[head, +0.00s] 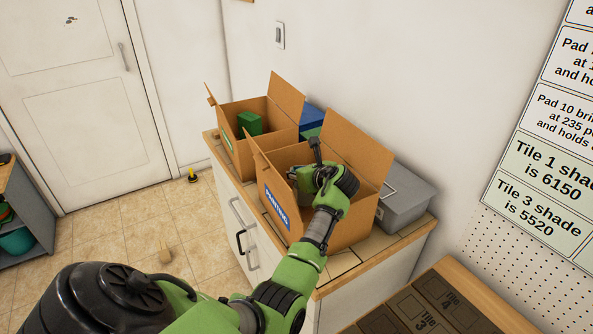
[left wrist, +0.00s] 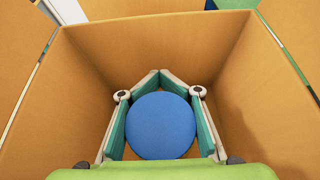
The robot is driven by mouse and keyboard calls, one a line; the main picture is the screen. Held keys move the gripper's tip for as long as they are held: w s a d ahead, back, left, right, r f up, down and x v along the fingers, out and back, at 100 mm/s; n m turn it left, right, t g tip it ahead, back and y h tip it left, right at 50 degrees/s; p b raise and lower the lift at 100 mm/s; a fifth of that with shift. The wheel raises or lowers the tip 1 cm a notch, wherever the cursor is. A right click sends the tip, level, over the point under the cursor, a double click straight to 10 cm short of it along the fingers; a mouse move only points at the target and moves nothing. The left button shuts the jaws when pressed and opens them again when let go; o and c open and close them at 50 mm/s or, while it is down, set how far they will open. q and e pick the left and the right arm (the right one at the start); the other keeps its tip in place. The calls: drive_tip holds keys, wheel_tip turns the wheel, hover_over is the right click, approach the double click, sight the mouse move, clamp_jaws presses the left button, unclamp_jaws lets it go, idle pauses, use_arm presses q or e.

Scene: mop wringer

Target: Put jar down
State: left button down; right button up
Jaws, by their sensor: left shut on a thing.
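The jar (left wrist: 160,126) shows in the left wrist view as a round blue top between my left gripper's fingers. My left gripper (head: 305,177) is shut on it, with a pad on each side. The gripper and jar are inside the open cardboard box labelled PAINTING (head: 277,208); the box walls (left wrist: 125,40) surround them in the left wrist view. In the head view the jar is hidden by the gripper and box. I cannot tell whether the jar touches the box floor. My right gripper is not in view.
A second open box (head: 233,158) with a green item (head: 249,123) stands to the left on the same cabinet (head: 233,198). A grey metal case (head: 405,200) is close on the right. Raised flaps edge both boxes. A tile board (head: 425,305) lies in front.

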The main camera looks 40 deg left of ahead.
use_arm(q)
drive_tip(key=shift+f, duration=0.45)
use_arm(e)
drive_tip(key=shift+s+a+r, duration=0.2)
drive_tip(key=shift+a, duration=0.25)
use_arm(q)
drive_tip(key=c, duration=1.5)
unclamp_jaws()
drive_tip(key=shift+f, duration=0.1)
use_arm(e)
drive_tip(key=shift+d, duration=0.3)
